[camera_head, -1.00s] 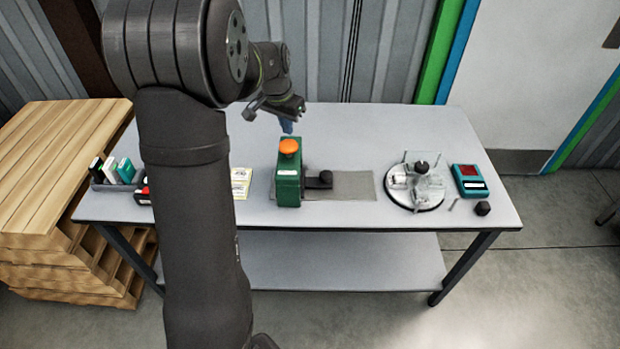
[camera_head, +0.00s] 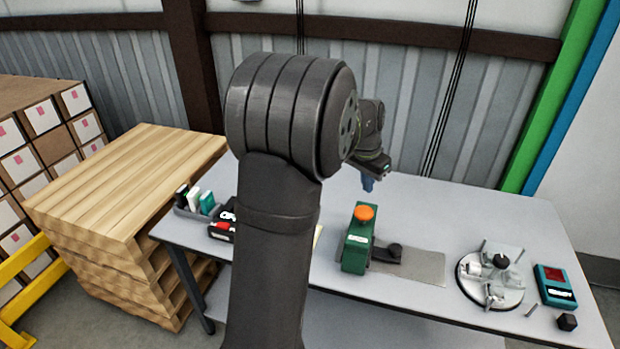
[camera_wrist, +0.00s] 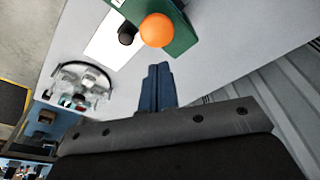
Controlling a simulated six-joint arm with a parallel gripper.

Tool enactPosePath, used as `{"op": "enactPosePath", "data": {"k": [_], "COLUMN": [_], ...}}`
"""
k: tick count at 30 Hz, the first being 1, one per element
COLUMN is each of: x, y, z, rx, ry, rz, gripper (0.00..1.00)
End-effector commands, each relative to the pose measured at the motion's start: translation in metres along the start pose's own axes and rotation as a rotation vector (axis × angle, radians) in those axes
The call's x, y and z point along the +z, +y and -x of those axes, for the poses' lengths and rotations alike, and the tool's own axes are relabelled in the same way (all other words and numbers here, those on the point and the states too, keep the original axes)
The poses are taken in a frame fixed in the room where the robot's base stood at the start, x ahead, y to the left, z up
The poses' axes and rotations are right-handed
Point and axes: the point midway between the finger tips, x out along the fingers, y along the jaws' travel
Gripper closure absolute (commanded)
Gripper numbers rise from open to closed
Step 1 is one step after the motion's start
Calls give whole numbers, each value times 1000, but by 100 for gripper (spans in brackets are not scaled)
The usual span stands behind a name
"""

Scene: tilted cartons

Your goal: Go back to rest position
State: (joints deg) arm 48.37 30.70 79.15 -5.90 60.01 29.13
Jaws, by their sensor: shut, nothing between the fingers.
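My gripper (camera_head: 368,184) hangs above the back of the table (camera_head: 420,200), behind the green device. Its blue fingers also show in the wrist view (camera_wrist: 158,88), close together with nothing between them. The green device (camera_head: 356,248) with an orange knob (camera_head: 364,212) stands apart from the fingers. In the wrist view the orange knob (camera_wrist: 157,30) is beyond the fingertips. My own arm hides part of the table's left side.
A grey bin of small boxes (camera_head: 190,208) is at the left. Wooden pallets (camera_head: 125,195) and stacked cartons (camera_head: 40,140) stand farther left.

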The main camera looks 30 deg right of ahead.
Motion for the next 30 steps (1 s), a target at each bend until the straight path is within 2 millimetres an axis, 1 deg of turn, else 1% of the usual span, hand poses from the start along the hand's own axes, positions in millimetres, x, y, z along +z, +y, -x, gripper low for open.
{"op": "enactPosePath", "data": {"k": [6,12,16,24,29,30], "x": [7,12,12,13,13,13], "y": [0,0,0,0,0,0], "z": [-32,-56,-62,-63,-63,-63], "rx": [2,1,0,0,0,0], "ry": [-4,-2,0,1,0,0], "rz": [1,1,0,0,0,0], "gripper": [100,100,100,100,69,61]}}
